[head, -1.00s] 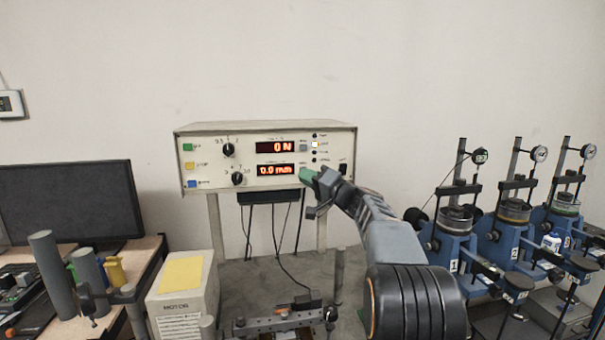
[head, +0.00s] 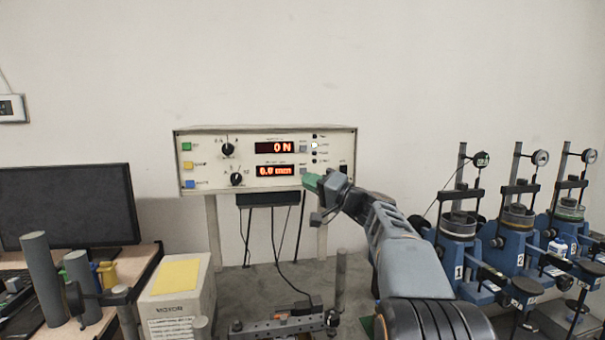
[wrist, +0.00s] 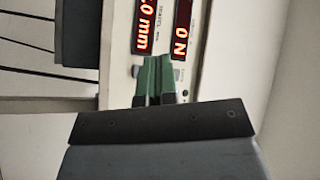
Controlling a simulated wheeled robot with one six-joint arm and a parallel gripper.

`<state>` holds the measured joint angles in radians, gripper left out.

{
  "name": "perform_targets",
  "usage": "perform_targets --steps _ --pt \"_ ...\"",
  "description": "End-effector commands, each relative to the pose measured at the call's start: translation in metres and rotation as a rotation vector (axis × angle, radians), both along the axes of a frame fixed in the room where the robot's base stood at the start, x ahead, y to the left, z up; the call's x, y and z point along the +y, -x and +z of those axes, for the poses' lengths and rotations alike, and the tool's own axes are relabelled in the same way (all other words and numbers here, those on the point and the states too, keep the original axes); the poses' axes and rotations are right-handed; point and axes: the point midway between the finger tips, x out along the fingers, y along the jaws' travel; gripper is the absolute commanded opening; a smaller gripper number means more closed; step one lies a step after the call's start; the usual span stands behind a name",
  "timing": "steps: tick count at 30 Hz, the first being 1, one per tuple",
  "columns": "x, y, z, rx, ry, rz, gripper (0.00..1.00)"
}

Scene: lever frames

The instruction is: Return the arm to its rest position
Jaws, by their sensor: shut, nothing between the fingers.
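My gripper (head: 312,182) has green fingertips and is raised in front of the lower right part of the white control box in the head view. The fingers are together with nothing between them. In the wrist view the green fingers (wrist: 153,76) lie side by side over the panel, near the red displays and small buttons. Whether the tips touch the panel I cannot tell. The control box (head: 222,171) stands on posts, with displays reading 0 N and 0.0 mm, two black knobs and coloured buttons on the left. My arm reaches up from the lower right.
Blue test rigs (head: 457,255) with dial gauges stand at the right. A carton (head: 182,300) with a yellow top, grey cylinders (head: 43,280) and a monitor (head: 68,205) are at the left. A metal fixture (head: 275,328) lies below the box. The wall above is clear.

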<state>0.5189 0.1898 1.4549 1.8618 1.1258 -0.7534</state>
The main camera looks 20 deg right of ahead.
Motion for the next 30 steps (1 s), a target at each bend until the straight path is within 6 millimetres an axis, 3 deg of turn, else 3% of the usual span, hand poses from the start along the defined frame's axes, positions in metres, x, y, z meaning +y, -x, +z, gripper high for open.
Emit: perform_targets --steps 10,14,17,22,25,30 --pt "0.000 0.000 0.000 0.000 0.000 0.000 0.00" --pt "0.026 0.007 -0.019 0.088 0.049 0.038 0.00" --pt "0.065 0.023 -0.053 0.237 0.141 0.090 0.00" --pt "0.131 0.087 -0.141 0.566 0.402 0.175 0.00" --pt "0.149 0.135 -0.191 0.728 0.584 0.193 0.00" --pt "0.151 0.207 -0.258 0.904 0.888 0.181 0.00"
